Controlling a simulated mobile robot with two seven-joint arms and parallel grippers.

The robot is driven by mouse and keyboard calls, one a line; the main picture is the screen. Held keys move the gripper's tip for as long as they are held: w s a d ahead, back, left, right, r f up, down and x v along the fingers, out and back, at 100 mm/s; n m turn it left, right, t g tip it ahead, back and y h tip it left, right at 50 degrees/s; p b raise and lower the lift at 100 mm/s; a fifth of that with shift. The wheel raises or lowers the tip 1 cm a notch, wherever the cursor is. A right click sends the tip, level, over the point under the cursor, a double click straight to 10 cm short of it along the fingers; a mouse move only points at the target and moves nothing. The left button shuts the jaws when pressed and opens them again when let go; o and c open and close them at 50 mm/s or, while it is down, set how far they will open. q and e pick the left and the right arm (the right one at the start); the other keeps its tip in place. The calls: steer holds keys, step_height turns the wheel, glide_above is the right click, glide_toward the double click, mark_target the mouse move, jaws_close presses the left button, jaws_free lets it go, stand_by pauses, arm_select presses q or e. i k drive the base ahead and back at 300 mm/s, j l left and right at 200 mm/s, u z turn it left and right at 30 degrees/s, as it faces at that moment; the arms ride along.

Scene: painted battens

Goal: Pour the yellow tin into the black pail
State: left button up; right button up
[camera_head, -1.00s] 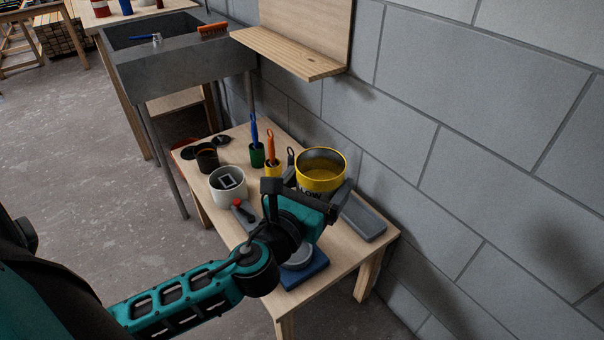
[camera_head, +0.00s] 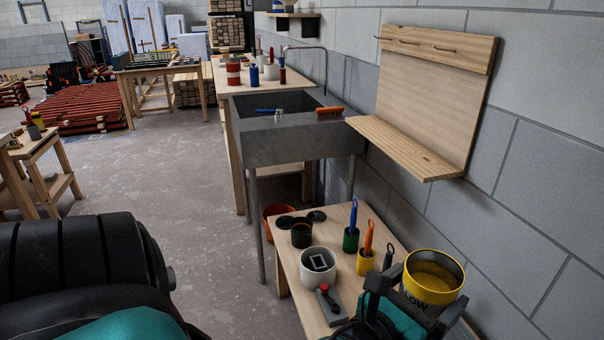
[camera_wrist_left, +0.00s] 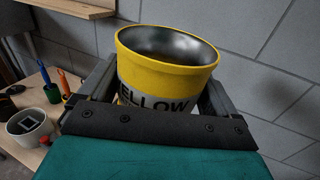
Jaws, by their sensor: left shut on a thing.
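The yellow tin (camera_head: 418,291) has a grey band with dark lettering and a yellowish fill inside. It also shows large in the wrist view (camera_wrist_left: 165,75), upright or nearly so, with a bare metal inner wall. My left gripper (camera_head: 425,292) is shut on it, one finger on each side, and seems to hold it above the right part of the low table. The table top under the tin is hidden. A small black container (camera_head: 301,236) stands on the far part of this table; I cannot tell if it is the black pail. My right gripper is not in view.
The low table (camera_head: 290,268) also bears a white pot (camera_head: 318,270), a green cup (camera_head: 351,241) and a yellow cup (camera_head: 366,263) with brushes, and black discs (camera_head: 287,221). A wooden wall shelf (camera_head: 410,150) overhangs behind. A grey sink (camera_head: 290,145) stands beyond. Open floor lies left.

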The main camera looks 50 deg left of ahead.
mark_target(301, 228)
steer(key=j+z, duration=0.15)
steer(key=j, duration=0.3)
steer(key=k+j+z, duration=0.1)
steer(key=j, duration=0.35)
steer(key=k+j+z, duration=0.15)
steer(key=j, duration=0.25)
steer(key=k+j+z, duration=0.15)
steer(key=j, duration=0.25)
steer(key=k+j+z, duration=0.1)
steer(key=j, duration=0.35)
steer(key=k+j+z, duration=0.15)
steer(key=j, duration=0.2)
steer(key=k+j+z, duration=0.1)
steer(key=k+j, duration=0.15)
steer(key=j, duration=0.15)
steer(key=k+j+z, duration=0.15)
steer(key=j, duration=0.2)
